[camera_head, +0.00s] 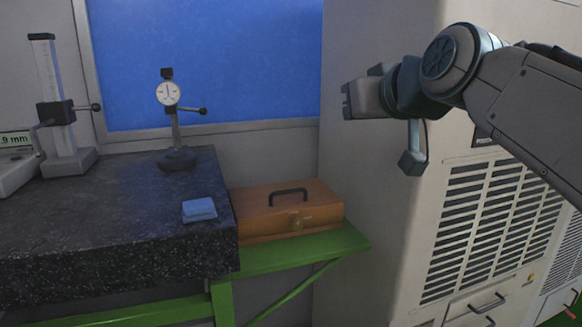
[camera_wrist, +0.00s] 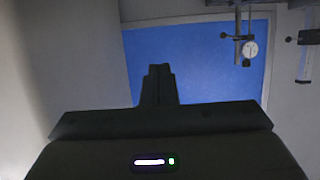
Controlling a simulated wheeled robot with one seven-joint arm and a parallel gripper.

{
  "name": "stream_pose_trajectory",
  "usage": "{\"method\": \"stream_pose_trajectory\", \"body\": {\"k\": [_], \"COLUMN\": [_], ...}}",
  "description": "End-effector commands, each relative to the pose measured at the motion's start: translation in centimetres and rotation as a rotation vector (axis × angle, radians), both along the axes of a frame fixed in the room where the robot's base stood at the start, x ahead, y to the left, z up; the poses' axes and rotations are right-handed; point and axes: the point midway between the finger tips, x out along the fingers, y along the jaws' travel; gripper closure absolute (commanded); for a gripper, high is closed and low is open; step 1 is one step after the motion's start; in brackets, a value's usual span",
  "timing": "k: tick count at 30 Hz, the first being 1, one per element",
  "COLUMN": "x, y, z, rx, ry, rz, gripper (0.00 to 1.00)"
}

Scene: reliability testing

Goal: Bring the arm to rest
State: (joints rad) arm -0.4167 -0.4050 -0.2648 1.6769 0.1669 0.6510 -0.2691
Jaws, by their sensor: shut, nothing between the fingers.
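My gripper (camera_head: 347,100) is at the upper right of the head view, raised in front of the large beige cabinet and pointing left. Its fingers are together and hold nothing. In the wrist view my gripper (camera_wrist: 159,72) shows as a dark shape at the centre, with its fingers closed against the blue panel. My arm reaches in from the right edge of the head view. The gripper touches nothing that I can see.
A wooden case (camera_head: 290,210) sits on a green stand (camera_head: 300,253). The vented beige cabinet (camera_head: 365,220) stands close by the arm.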

Motion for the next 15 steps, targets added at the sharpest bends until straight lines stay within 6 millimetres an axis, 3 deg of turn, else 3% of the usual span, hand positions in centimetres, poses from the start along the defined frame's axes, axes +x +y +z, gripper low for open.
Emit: {"method": "stream_pose_trajectory", "body": {"k": [8,15], "x": [-0.5,-2.0], "y": [-0.7,-1.1], "z": [-3.7,-8.8], "rx": [-0.020,-0.044], "ry": [0.128,0.297], "rz": [-0.036,-0.074], "gripper": [1.00,1.00]}}
